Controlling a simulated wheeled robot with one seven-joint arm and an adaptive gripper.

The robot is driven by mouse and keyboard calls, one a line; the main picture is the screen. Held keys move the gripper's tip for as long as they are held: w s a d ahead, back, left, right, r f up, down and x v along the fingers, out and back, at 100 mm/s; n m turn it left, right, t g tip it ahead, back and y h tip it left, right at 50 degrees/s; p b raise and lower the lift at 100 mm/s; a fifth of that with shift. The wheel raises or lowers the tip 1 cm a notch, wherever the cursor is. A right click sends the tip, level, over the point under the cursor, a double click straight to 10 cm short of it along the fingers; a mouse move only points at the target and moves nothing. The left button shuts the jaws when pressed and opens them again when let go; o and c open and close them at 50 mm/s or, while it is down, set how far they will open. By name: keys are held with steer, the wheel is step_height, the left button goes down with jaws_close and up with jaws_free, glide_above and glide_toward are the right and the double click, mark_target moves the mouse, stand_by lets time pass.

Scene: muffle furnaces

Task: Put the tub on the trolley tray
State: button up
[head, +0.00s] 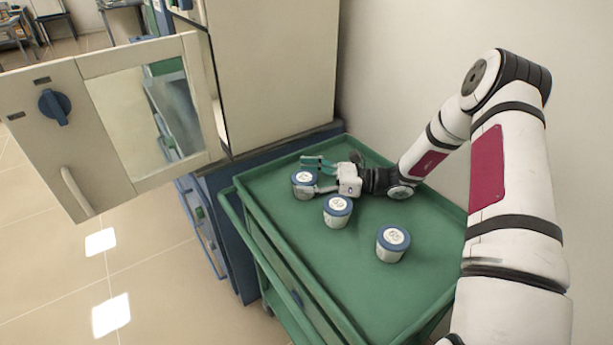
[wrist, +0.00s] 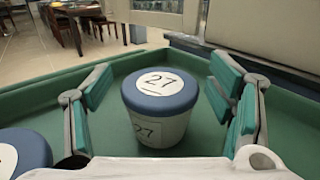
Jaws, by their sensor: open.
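The green trolley tray (head: 345,285) carries three white tubs with blue lids. The tub marked 27 (wrist: 158,112) stands upright between the open fingers of my gripper (wrist: 160,95) in the wrist view, with space visible on both sides. In the head view this far tub (head: 304,187) is at the tray's left rear, beside my gripper (head: 318,176). A middle tub (head: 337,212) stands just nearer, and it partly shows at the left edge of the wrist view (wrist: 22,152). A third tub (head: 392,245) stands nearer and to the right.
A furnace (head: 270,70) stands behind the tray, its door (head: 130,110) swung open to the left with a window and blue knob. A wall (head: 400,60) bounds the right. The tray's raised rim (head: 285,265) surrounds it, and its front part is clear.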

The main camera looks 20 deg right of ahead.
steer(key=shift+r, duration=0.15)
steer(key=shift+s+d+r+p, duration=0.15)
steer(key=shift+d+r+p, duration=0.2)
steer(key=shift+d+r, duration=0.15)
steer(key=v, duration=1)
steer(key=shift+s+d+f, duration=0.1)
steer(key=shift+s+d, duration=0.1)
steer(key=shift+d, duration=0.05)
steer(key=s+a+r+n+g+h, duration=0.7)
steer(key=s+a+r+n+g, duration=0.2)
steer(key=s+a+r+n, duration=0.5)
steer(key=s+d+r+n+t+h, duration=0.2)
steer(key=s+n+h, duration=0.2)
steer(key=s, duration=0.6)
steer(key=s+d+r+n+t+h, duration=0.1)
steer(key=s+n+h, duration=0.3)
steer(key=s, duration=0.7)
steer(key=shift+s+d+r+t+h, duration=0.35)
steer(key=shift+r+t+h, duration=0.25)
steer(key=shift+r+h, duration=0.2)
